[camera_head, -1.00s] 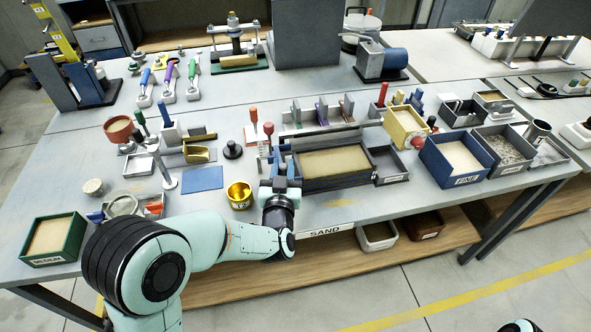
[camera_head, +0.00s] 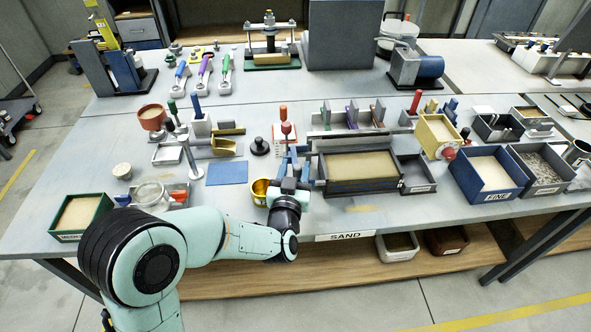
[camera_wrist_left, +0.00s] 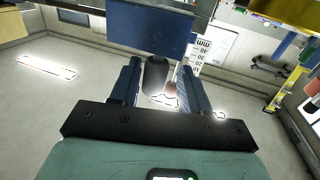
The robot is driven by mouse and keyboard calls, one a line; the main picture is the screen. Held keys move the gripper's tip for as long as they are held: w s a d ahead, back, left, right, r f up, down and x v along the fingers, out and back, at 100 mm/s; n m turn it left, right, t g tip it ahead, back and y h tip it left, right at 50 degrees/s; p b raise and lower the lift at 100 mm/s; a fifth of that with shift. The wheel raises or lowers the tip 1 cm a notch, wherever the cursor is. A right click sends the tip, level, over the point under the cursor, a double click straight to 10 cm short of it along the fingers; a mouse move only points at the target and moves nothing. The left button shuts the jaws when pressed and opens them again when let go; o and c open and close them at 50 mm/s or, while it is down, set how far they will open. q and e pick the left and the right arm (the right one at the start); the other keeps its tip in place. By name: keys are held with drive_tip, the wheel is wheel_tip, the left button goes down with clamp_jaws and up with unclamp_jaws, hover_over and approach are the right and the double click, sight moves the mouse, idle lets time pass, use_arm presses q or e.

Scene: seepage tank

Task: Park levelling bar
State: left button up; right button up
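My left gripper (camera_head: 291,168) is between the brass cup and the left end of the sand tray (camera_head: 357,188), above the front of the bench. In the left wrist view its two dark blue fingers (camera_wrist_left: 160,85) stand on either side of a dark grey handle. The handle joins a flat blue plate, which I take as the levelling bar (camera_wrist_left: 150,28), just past the fingertips. The fingers look closed on the handle, though its contact faces are hidden. In the head view my gripper largely hides the bar. My right gripper is out of view.
The brass cup (camera_head: 260,190) is close on the gripper's left. A blue mat (camera_head: 227,173) lies farther left. A grey bin (camera_head: 415,174) adjoins the sand tray's right end. A red-handled tool (camera_head: 285,128) and a slotted rack (camera_head: 347,118) stand behind.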

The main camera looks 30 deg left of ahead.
use_arm(q)
drive_tip(key=shift+d, duration=0.1)
drive_tip(key=b+v, duration=1)
drive_tip(key=v, duration=0.3)
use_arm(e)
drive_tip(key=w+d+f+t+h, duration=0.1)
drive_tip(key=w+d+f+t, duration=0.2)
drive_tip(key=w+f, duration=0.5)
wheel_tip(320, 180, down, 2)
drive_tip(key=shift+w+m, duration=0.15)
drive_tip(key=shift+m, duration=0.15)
use_arm(q)
drive_tip(key=shift+s, duration=0.15)
